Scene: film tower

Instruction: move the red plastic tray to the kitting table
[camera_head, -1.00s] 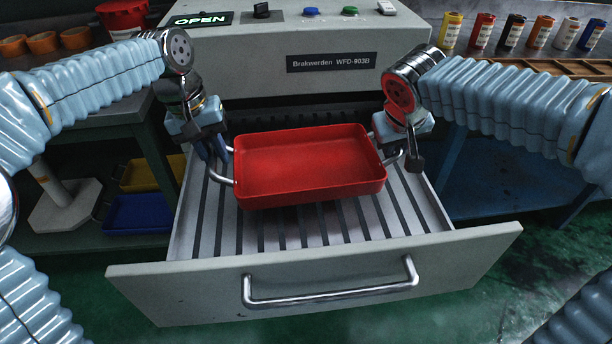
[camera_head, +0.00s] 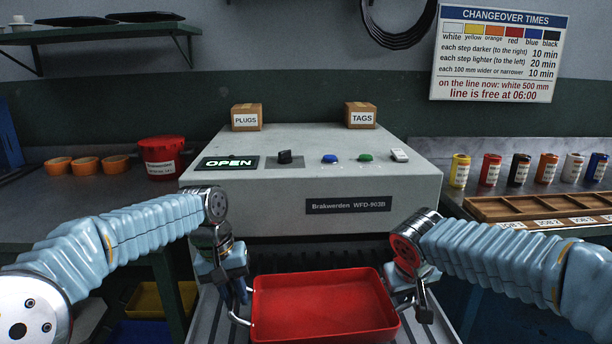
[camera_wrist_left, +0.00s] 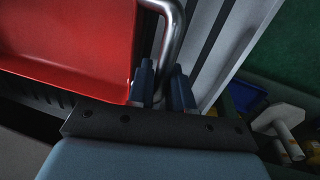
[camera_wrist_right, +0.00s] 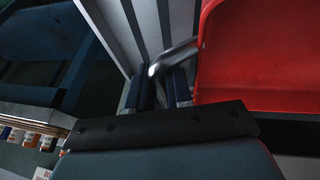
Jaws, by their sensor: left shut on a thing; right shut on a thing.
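The red plastic tray (camera_head: 325,306) is an empty, shallow rectangular tray with a metal loop handle at each end. It is level at the bottom middle of the head view, over the slatted open drawer (camera_head: 207,325). My left gripper (camera_head: 240,296) is shut on its left handle (camera_wrist_left: 172,40). My right gripper (camera_head: 412,300) is shut on its right handle (camera_wrist_right: 172,58). Whether the tray touches the slats cannot be told. No table in view is labelled as the kitting table.
A left bench carries a red bucket (camera_head: 162,157) and orange bowls (camera_head: 86,165). A right bench carries several colour cans (camera_head: 489,170) and a wooden divided tray (camera_head: 520,207).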

